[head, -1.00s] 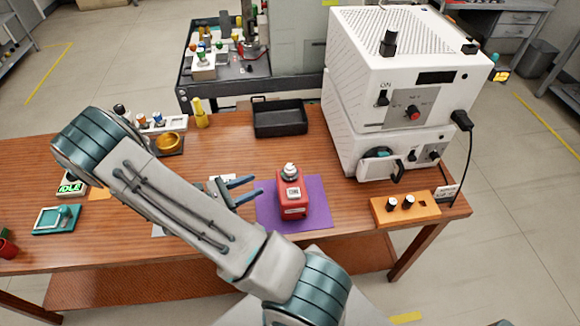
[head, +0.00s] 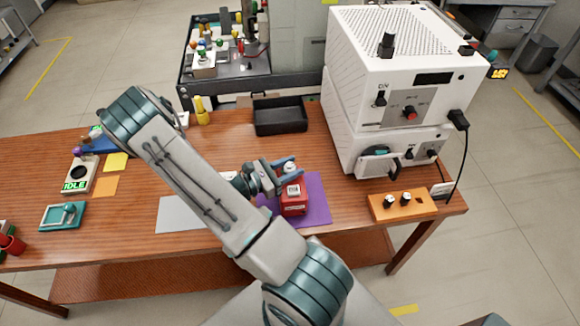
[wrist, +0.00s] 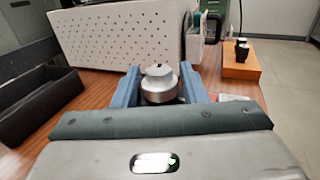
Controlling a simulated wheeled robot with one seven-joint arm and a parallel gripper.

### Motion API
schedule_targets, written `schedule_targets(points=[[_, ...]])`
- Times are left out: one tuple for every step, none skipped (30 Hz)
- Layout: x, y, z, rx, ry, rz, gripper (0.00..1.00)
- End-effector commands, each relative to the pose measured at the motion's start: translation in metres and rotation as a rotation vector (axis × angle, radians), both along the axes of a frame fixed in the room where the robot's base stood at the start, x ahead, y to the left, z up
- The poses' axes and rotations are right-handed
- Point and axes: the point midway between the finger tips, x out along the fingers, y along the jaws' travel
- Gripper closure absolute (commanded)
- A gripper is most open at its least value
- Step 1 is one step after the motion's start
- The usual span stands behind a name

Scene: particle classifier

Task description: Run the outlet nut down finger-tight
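The red canister (head: 294,208) with a white label stands upright on the purple mat (head: 318,206). The silver outlet nut (wrist: 160,86) is on top of it; in the wrist view it shows as a stepped round cap with a wider lower ring. My gripper (head: 294,170) is at the top of the canister, reaching in from the left. In the wrist view its two blue fingers (wrist: 160,83) stand apart, one on each side of the nut. Whether they touch it is hard to tell. In the head view the fingers mostly hide the nut.
A white perforated instrument (head: 400,85) stands behind and right of the canister. A black tray (head: 280,117) is behind. An orange block (head: 402,207) with two dark knobs is at the right. A grey sheet (head: 185,214) lies left of the mat.

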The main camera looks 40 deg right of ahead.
Motion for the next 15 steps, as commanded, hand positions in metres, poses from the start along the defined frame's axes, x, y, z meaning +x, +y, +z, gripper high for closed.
schedule_targets(points=[[0.0000, 0.0001, 0.0000, 0.000, 0.000, 0.000, 0.61], [0.0000, 0.0001, 0.0000, 0.000, 0.000, 0.000, 0.61], [0.0000, 0.0002, 0.0000, 0.000, 0.000, 0.000, 0.72], [0.0000, 0.0002, 0.0000, 0.000, 0.000, 0.000, 0.81], [0.0000, 0.0002, 0.0000, 0.000, 0.000, 0.000, 0.89], [0.0002, 0.0003, 0.0000, 0.000, 0.000, 0.000, 0.93], [0.0002, 0.0003, 0.0000, 0.000, 0.000, 0.000, 0.93], [0.0002, 0.0003, 0.0001, 0.000, 0.000, 0.000, 0.93], [0.0002, 0.0003, 0.0000, 0.000, 0.000, -0.001, 0.93], [0.0002, 0.0003, 0.0000, 0.000, 0.000, -0.002, 0.93], [0.0003, 0.0004, -0.0001, 0.000, -0.001, -0.004, 0.93], [0.0004, 0.0003, -0.0002, 0.000, -0.001, -0.008, 0.93], [0.0006, 0.0003, -0.0003, 0.000, -0.001, -0.012, 0.93], [0.0008, 0.0004, -0.0004, 0.000, -0.002, -0.017, 0.93], [0.0009, 0.0003, -0.0006, 0.000, -0.003, -0.026, 0.93]])
